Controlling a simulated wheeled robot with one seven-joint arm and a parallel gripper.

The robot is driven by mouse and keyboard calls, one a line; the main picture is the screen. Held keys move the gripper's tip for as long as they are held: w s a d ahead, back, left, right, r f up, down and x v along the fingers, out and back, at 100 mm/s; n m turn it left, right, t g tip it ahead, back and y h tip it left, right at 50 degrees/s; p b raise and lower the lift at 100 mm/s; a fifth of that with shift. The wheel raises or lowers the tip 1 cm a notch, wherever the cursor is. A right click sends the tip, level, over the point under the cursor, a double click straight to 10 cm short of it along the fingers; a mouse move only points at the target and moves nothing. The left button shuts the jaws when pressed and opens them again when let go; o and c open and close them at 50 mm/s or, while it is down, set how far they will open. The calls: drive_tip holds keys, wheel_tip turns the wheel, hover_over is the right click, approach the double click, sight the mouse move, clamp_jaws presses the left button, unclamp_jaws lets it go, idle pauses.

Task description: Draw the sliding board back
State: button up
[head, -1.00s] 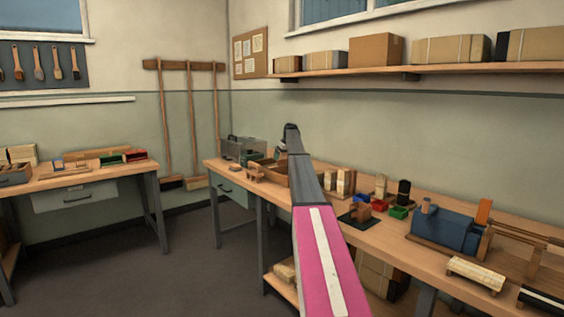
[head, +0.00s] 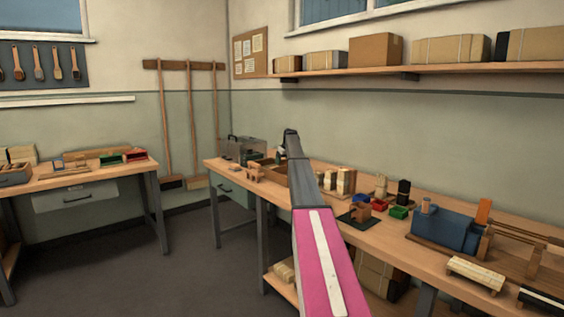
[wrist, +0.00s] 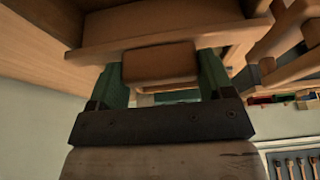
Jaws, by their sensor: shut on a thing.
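In the wrist view my gripper (wrist: 163,64) has its two green fingers on either side of a brown wooden block (wrist: 160,58), shut on it. The block sits against a wider wooden board (wrist: 150,34), seemingly the sliding board with the block as its grip; I cannot see how they join. In the head view my pink and grey arm reaches to the far end of the long bench, where a wooden box (head: 272,174) partly shows. My fingers and the board cannot be made out there.
The long bench (head: 376,238) also bears small coloured trays, a dark stand with a brown block (head: 360,212), and a blue machine (head: 444,226). A clear-sided case (head: 246,149) stands at its far end. A second bench (head: 100,172) is at left, with open floor between.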

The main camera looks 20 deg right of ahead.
drive_tip(key=s+d, duration=0.1)
drive_tip(key=s, duration=0.3)
drive_tip(key=s+d, duration=0.2)
drive_tip(key=s, duration=0.2)
drive_tip(key=s+d, duration=0.1)
drive_tip(key=s, duration=0.3)
drive_tip(key=shift+s+d, duration=0.3)
drive_tip(key=shift+s, duration=0.05)
drive_tip(key=o, duration=1.3)
drive_tip(key=shift+r, duration=0.15)
drive_tip(key=v, duration=1)
drive_tip(key=shift+s+r, duration=0.15)
drive_tip(key=shift+r, duration=0.1)
drive_tip(key=shift+s, duration=0.1)
